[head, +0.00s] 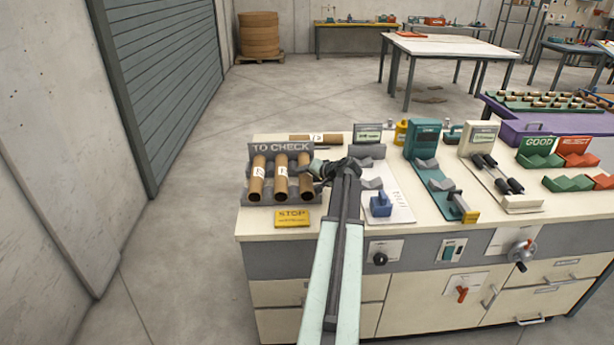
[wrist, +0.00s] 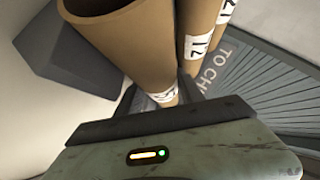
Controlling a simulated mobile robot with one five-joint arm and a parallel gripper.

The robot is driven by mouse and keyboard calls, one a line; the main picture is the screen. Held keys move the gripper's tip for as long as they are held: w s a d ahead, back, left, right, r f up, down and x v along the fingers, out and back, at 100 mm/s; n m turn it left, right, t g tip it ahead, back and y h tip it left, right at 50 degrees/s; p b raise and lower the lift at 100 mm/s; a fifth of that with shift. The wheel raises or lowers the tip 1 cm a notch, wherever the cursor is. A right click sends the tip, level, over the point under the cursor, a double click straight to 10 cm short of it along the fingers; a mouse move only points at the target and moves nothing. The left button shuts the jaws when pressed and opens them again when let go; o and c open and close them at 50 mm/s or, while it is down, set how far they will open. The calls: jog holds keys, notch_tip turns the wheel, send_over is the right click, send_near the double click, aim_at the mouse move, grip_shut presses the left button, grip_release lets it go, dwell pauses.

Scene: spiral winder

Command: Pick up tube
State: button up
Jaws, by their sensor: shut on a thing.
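Three brown cardboard tubes with white number labels lie side by side in the grey TO CHECK rack (head: 283,146): the left tube (head: 257,180), the middle tube (head: 281,180) and the right tube (head: 306,182). My gripper (head: 316,172) reaches in from the right and is shut on the right tube. In the wrist view this tube (wrist: 135,45) is large and close, between the dark fingers of my gripper (wrist: 160,100). The other two tubes stand just beyond it there. The tube's far side and part of the fingers are hidden.
Another tube (head: 315,138) lies behind the rack. A yellow STOP plate (head: 292,217) is in front of it. To the right on the bench stand a blue device (head: 381,204), a teal device (head: 425,140), and green GOOD (head: 540,150) and red REJECT (head: 577,150) holders.

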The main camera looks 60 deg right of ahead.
notch_tip(320, 180, up, 4)
jog(key=p, duration=0.4)
jog(key=shift+r, duration=0.1)
jog(key=s+a, duration=0.1)
jog(key=s, duration=0.4)
jog(key=s+a, duration=0.1)
jog(key=s, duration=0.4)
jog(key=s+a, duration=0.1)
jog(key=s, duration=0.4)
jog(key=shift+s+a+r+p, duration=0.25)
jog(key=shift+s+r+p, duration=0.1)
jog(key=shift+r+p, duration=0.05)
